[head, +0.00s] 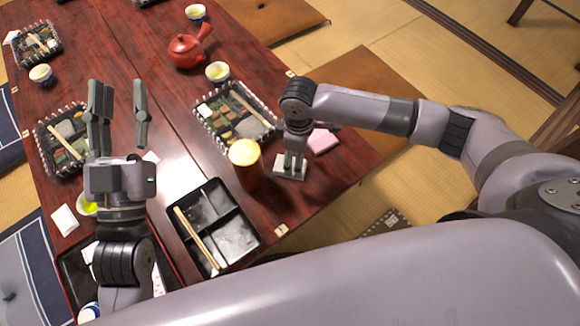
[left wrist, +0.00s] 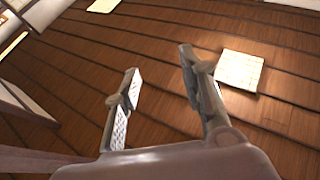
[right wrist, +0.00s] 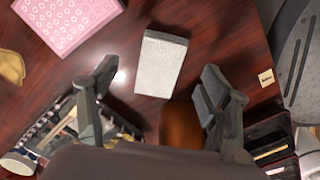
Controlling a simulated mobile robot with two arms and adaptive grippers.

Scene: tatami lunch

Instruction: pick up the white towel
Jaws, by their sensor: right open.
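A white towel (head: 290,170), small and rectangular, lies flat on the red-brown table near its right edge. It also shows in the right wrist view (right wrist: 162,64), at top centre. My right gripper (head: 293,158) points down over the towel in the head view. In the right wrist view my right gripper (right wrist: 163,88) has its fingers apart, with the towel ahead of them and nothing held. My left gripper (head: 118,105) points up over the left of the table, open and empty; its spread fingers also show in the left wrist view (left wrist: 160,85).
An amber cup (head: 246,168) stands just left of the towel and my right gripper. A pink box (head: 322,140) lies behind right. A black divided tray (head: 232,238) is in front, a food tray (head: 212,112) behind. A red teapot (head: 185,52) stands further back.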

